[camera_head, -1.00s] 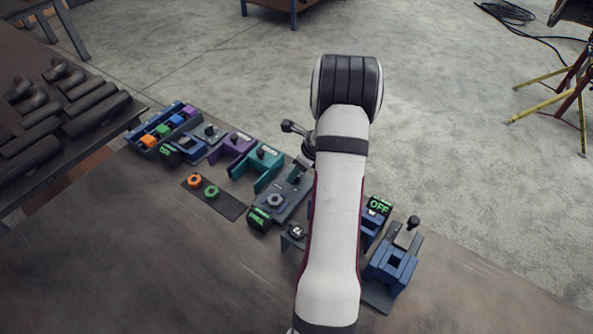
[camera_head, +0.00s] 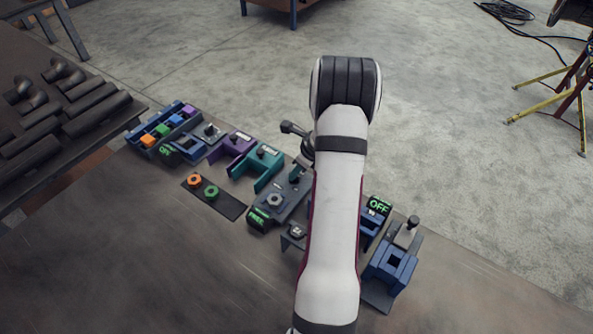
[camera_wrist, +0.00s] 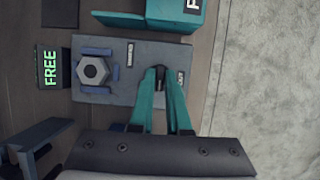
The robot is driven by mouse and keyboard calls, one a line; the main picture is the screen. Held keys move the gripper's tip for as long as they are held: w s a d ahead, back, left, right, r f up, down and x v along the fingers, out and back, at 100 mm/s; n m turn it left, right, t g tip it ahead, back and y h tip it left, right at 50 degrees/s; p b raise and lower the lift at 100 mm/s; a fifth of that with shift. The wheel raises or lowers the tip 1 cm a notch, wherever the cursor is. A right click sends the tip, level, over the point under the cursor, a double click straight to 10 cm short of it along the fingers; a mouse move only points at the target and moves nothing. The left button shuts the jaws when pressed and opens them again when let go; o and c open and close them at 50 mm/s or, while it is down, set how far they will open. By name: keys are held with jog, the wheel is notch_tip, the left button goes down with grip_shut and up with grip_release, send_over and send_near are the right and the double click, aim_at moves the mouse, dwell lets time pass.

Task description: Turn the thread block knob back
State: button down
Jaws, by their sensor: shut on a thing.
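The thread block is a grey plate (camera_wrist: 118,55) with a hex nut (camera_wrist: 93,71) between blue guides; it also shows in the head view (camera_head: 265,203). A small dark knob (camera_wrist: 159,82) stands at the plate's other end, by a small label. My gripper (camera_wrist: 160,73) has teal fingers that close in on this knob, one on each side, and grip it. The fingers hide part of the knob. In the head view my arm covers much of this area, and the grip is hard to make out there.
A display reading FREE (camera_wrist: 50,67) stands beside the plate. A teal bracket (camera_head: 264,163) and a purple bracket (camera_head: 233,150) are to its left. An OFF display (camera_head: 379,206) and a blue block (camera_head: 390,265) are to the right. The front bench top is clear.

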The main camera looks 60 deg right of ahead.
jog(key=n+y, duration=0.1)
jog(key=n, duration=0.3)
jog(key=shift+d+n+y, duration=0.15)
jog(key=shift+n+y, duration=0.15)
jog(key=shift+y, duration=0.1)
jog(key=n, duration=0.2)
jog(key=n+g+y, duration=0.1)
jog(key=n, duration=0.1)
jog(key=shift+w+d+n+g, duration=0.1)
jog(key=shift+n+g, duration=0.2)
jog(key=shift+n, duration=0.1)
jog(key=shift+y, duration=0.4)
jog(key=c, duration=0.9)
grip_release()
